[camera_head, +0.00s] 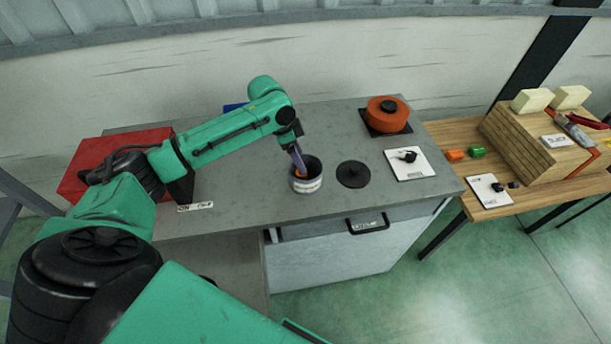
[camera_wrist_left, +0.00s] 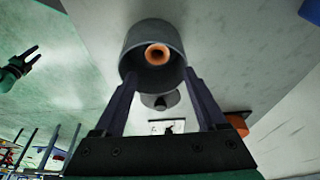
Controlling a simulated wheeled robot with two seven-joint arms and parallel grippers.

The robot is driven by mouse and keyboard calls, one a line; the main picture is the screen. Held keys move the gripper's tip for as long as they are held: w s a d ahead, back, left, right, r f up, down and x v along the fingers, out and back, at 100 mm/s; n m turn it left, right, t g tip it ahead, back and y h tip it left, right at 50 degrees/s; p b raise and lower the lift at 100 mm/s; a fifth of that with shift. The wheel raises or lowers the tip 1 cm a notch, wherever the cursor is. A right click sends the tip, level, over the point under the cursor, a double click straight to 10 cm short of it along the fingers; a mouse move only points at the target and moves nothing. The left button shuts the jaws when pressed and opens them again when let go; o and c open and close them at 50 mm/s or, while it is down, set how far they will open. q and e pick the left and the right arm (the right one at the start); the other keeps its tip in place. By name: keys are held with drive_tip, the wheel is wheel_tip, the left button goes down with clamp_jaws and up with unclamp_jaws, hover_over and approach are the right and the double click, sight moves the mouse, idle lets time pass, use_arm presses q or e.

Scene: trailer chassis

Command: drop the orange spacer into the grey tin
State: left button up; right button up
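The grey tin (camera_head: 307,185) stands upright on the grey worktop, with a pale label band. The orange spacer (camera_wrist_left: 157,54), a ring, shows inside the tin's mouth. In the head view a bit of its orange (camera_head: 300,173) shows at the tin's left inner side. My left gripper (camera_head: 300,165) points down at the tin, its fingertips at the mouth. In the wrist view its two dark fingers (camera_wrist_left: 160,85) are spread apart with nothing between them. My right gripper (camera_wrist_left: 30,58) shows small at the left of the wrist view, fingers apart and empty.
A black round lid-like disc (camera_head: 353,174) lies right of the tin. An orange pot (camera_head: 386,113) stands behind on a black pad. A white card with a black knob (camera_head: 409,162) is farther right. A red box (camera_head: 90,165) is at left. A wooden table (camera_head: 455,140) adjoins at right.

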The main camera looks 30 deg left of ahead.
use_arm(q)
drive_tip(key=shift+w+a+f, duration=0.1)
drive_tip(key=b+v, duration=0.2)
drive_tip(key=v, duration=1.2)
drive_tip(key=shift+r+b, duration=0.3)
drive_tip(key=shift+b, duration=0.05)
use_arm(e)
drive_tip(key=f, duration=0.2)
drive_tip(key=shift+w+d+f, duration=0.15)
drive_tip(key=shift+d+f, duration=0.2)
use_arm(q)
drive_tip(key=shift+a, duration=0.15)
use_arm(e)
drive_tip(key=shift+a, duration=0.15)
